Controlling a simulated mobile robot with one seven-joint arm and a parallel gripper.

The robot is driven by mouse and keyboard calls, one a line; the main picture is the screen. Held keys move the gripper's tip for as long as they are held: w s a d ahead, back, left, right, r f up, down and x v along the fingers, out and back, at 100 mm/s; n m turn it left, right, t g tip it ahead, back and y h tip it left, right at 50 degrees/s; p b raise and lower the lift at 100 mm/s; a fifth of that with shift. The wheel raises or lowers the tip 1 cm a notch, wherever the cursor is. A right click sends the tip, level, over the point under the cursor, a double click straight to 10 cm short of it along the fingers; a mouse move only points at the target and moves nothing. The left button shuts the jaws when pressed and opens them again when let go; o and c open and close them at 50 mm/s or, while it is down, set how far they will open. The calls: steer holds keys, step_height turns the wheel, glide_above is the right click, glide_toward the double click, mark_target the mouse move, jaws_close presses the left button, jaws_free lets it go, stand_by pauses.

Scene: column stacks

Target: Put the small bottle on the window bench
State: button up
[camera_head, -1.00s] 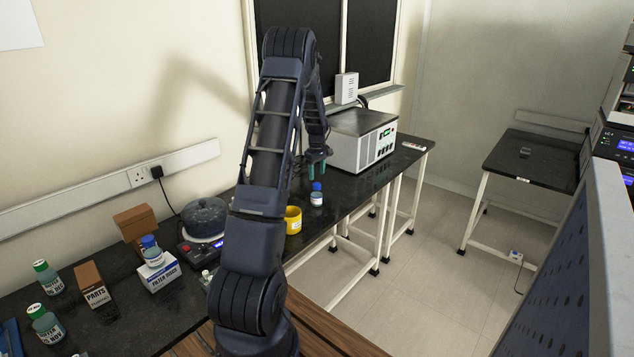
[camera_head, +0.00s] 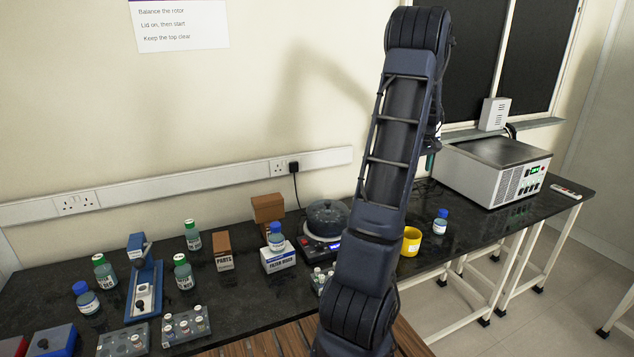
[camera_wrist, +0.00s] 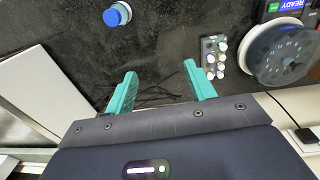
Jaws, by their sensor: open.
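A small bottle (camera_head: 440,222) with a blue cap stands upright on the black bench (camera_head: 465,242) under the dark window panes, right of a yellow ring-shaped item. In the wrist view a blue-capped bottle (camera_wrist: 117,14), apparently the same one, stands beyond my fingers. Another blue-capped bottle (camera_head: 276,237) stands on the filter discs box, and a third (camera_head: 86,299) is at the far left. My gripper (camera_wrist: 160,69) is open and empty above the bench, its teal fingers apart. In the head view my arm mostly hides it; a teal finger (camera_head: 430,160) shows above the bottle.
A grey-white instrument (camera_head: 490,170) stands right of the bottle. Green-capped bottles, racks and boxes crowd the left. Bare bench lies around the bottle.

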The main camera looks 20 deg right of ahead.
steer(key=a+r+t, duration=0.1)
steer(key=a+r, duration=0.3)
steer(key=a, duration=0.6)
steer(key=a+r, duration=0.5)
steer(key=a, duration=0.5)
steer(key=a+r+t, duration=0.1)
steer(key=a+r, duration=0.3)
steer(key=a, duration=0.7)
steer(key=s+a+t, duration=0.2)
steer(key=s+a, duration=1.6)
steer(key=a, duration=0.4)
steer(key=shift+f+y, duration=0.3)
